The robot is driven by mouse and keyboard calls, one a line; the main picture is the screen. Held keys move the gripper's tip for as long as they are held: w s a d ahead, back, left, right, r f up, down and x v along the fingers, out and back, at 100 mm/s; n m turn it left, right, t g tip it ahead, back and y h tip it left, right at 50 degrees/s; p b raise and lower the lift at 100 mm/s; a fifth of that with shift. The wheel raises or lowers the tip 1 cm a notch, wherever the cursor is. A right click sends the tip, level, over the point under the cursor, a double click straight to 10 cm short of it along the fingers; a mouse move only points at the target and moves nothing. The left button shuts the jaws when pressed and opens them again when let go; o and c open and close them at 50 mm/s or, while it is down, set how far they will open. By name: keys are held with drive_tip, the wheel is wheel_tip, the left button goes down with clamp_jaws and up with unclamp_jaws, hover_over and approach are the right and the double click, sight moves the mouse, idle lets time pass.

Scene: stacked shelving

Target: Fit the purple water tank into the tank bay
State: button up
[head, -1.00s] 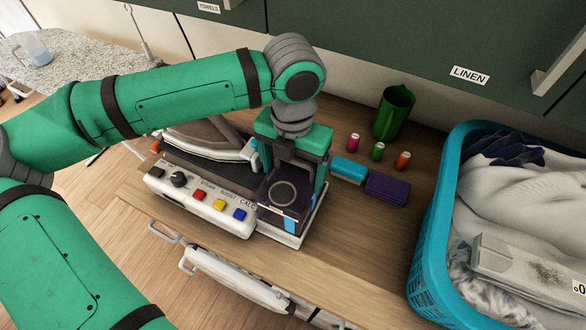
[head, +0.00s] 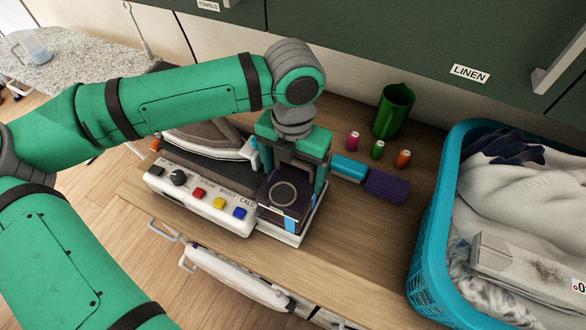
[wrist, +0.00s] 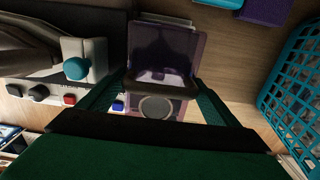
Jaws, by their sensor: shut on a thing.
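The purple water tank (head: 284,194) is a dark, see-through box with a round cap on top, and it also shows in the wrist view (wrist: 165,50). My gripper (head: 291,183) points down and is shut on the tank, with one finger at each side. In the wrist view my gripper (wrist: 157,100) has its fingers at the tank's near part. The tank sits at or just above the tank bay (head: 283,236), the white tray at the right end of the steam station (head: 200,206). I cannot tell whether it is fully seated.
An iron (head: 205,142) rests on the station. Blue and purple boxes (head: 387,185) lie to the right, with small spools (head: 378,149) and a green jug (head: 394,112) behind. A turquoise laundry basket (head: 432,255) stands at right. The counter between is bare.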

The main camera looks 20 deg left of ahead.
sight(293, 177)
drive_tip(key=shift+f, duration=0.65)
drive_tip(key=o, duration=2)
wheel_tip(293, 177, up, 11)
drive_tip(key=shift+f, duration=0.15)
